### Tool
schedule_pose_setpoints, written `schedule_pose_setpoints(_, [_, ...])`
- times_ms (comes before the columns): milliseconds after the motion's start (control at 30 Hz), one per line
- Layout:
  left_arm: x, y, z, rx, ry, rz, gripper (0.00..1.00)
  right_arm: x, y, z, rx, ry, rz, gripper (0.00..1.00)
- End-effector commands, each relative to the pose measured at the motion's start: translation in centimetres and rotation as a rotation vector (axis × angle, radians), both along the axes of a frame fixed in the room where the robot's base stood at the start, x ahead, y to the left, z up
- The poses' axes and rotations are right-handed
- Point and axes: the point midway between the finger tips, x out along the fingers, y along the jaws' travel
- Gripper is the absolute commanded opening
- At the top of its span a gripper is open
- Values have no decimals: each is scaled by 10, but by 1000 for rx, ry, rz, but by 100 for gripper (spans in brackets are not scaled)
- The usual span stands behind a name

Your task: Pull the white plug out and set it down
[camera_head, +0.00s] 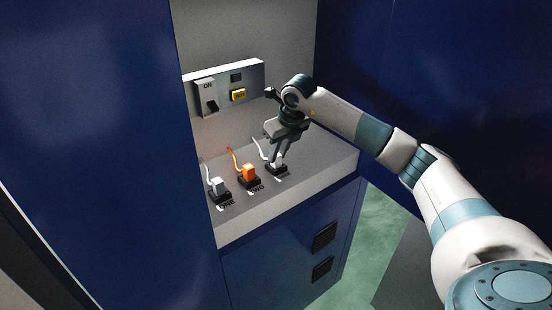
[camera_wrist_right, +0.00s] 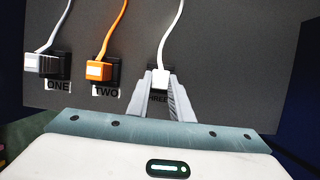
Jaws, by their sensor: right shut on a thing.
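The white plug (camera_wrist_right: 160,80) is at the socket (camera_head: 276,171) labelled THREE, with its white cord running up and away. My right gripper (camera_head: 279,158) reaches down over it from behind. In the right wrist view, the two fingers of the right gripper (camera_wrist_right: 161,92) are closed on either side of the white plug. The plug looks to be in or just over its socket; the fingers hide how deep it sits. My left gripper is not in view.
A light grey plug (camera_head: 219,186) sits in socket ONE and an orange plug (camera_head: 249,173) in socket TWO, left of my gripper. A panel with a switch (camera_head: 209,99) and a yellow button (camera_head: 238,95) stands behind. Blue walls flank the grey shelf (camera_head: 325,160), bare at right.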

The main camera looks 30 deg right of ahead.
Motion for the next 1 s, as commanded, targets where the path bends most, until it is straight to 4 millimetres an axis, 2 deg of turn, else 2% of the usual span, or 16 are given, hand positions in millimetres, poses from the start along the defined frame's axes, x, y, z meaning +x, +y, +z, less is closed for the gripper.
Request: schedule_pose_setpoints(1000, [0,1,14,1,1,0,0,0,0,29,0,-1,0,0])
